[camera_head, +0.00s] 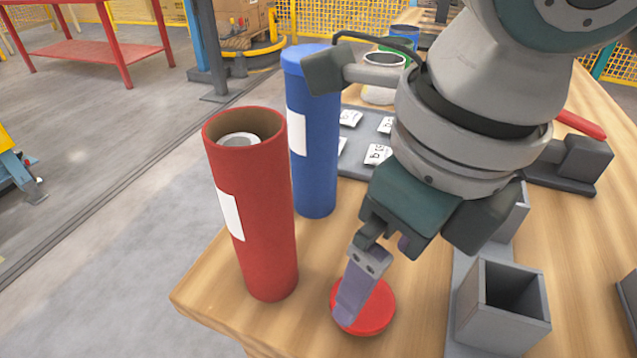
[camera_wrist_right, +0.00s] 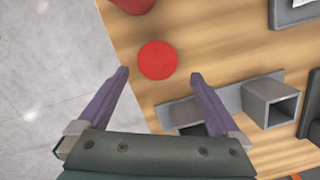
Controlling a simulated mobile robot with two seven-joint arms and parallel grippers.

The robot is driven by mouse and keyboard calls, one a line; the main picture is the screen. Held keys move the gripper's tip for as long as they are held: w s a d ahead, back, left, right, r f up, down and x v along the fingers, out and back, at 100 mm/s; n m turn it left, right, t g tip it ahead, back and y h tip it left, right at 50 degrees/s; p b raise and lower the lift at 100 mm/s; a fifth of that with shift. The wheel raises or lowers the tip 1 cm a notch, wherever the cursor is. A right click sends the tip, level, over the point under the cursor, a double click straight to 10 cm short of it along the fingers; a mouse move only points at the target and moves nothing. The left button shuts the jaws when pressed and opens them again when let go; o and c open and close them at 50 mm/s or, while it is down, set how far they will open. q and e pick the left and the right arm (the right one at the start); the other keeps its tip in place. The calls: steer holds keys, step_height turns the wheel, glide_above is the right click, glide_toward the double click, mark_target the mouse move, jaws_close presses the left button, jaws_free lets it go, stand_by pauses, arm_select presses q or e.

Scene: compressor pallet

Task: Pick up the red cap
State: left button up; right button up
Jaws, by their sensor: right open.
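The red cap (camera_head: 373,311) is a flat red disc lying on the wooden table near its front edge, beside the foot of the red tube (camera_head: 250,200). In the right wrist view the red cap (camera_wrist_right: 158,60) lies ahead of and between my fingertips. My right gripper (camera_head: 350,310) is over the cap in the head view, and one finger hides part of it. In the right wrist view my right gripper (camera_wrist_right: 158,75) is open, with nothing between its fingers. I cannot tell the height left between fingertips and cap. My left gripper is not in view.
The red tube stands open-topped with something grey inside. A capped blue tube (camera_head: 317,150) stands behind it. Grey square holders (camera_head: 503,305) stand right of the cap. A grey tray (camera_head: 352,163) with white labelled packets lies behind. The table edge is close at front left.

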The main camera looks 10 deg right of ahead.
steer(key=f, duration=0.1)
steer(key=f+b, duration=0.1)
steer(key=f, duration=0.3)
steer(key=shift+w+a+f, duration=0.1)
steer(key=shift+w+a, duration=0.15)
steer(key=shift+a, duration=0.15)
steer(key=shift+c, duration=0.4)
steer(key=c, duration=1.1)
steer(key=shift+r, duration=0.2)
